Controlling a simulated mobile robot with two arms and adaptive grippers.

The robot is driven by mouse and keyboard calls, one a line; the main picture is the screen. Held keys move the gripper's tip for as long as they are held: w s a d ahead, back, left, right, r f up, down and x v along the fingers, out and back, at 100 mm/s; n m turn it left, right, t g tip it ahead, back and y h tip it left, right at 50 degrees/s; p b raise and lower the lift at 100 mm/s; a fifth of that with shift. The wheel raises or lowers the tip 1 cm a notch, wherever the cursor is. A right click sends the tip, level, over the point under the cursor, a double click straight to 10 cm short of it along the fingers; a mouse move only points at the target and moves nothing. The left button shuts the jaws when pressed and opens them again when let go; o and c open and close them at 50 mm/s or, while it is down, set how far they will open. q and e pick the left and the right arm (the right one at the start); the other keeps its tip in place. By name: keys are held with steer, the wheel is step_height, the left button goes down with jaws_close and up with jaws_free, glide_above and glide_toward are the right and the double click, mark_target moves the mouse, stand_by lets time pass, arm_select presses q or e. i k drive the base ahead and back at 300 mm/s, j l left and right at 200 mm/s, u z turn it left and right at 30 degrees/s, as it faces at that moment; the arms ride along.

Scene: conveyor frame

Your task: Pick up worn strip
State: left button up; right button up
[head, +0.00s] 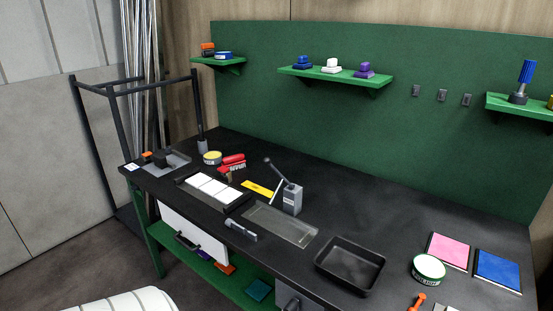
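I cannot tell for sure which thing is the worn strip. Strip-like things lie on the black workbench (330,200). A short grey bar-shaped piece (241,230) lies at the front edge. A yellow flat piece (257,189) lies behind it. White rectangular pieces (208,186) sit in a row in a dark holder left of the yellow piece. A flat grey see-through tray or plate (280,225) lies right of the grey piece. Neither of my grippers is in view.
A grey block with a lever (290,197) stands behind the plate. An empty black tray (350,265), a green-and-white tin (428,268), and pink (449,250) and blue (497,270) pads are at right. A dark tube frame (112,150) stands left. The bench's back middle is clear.

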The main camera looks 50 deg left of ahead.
mark_target(229, 222)
steer(key=u, duration=1.85)
